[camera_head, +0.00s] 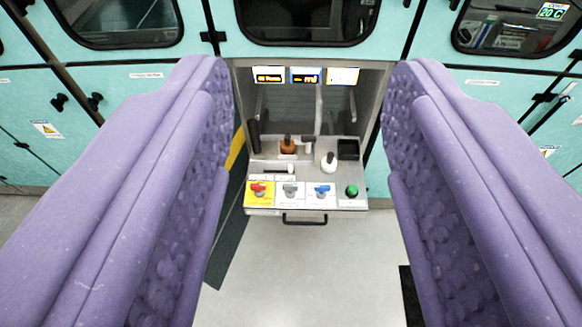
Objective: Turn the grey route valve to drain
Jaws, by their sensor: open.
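The grey route valve (290,189) is a small grey handle on a white plate on the module's front panel, between a red valve (259,188) on yellow and a blue valve (322,190) on white. Its labels are too small to read, so I cannot tell which position it points to. My gripper (312,130) shows as two large purple fingers, left and right in the camera view. They are wide open and empty, with the module seen between them and farther off.
A green button (352,190) sits right of the blue valve. Behind stand a brown bottle (288,145), a white bottle (329,162) and a black box (348,149). A black handle (304,219) juts from the module front. Teal cabinets (210,52) flank it; the floor before it is clear.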

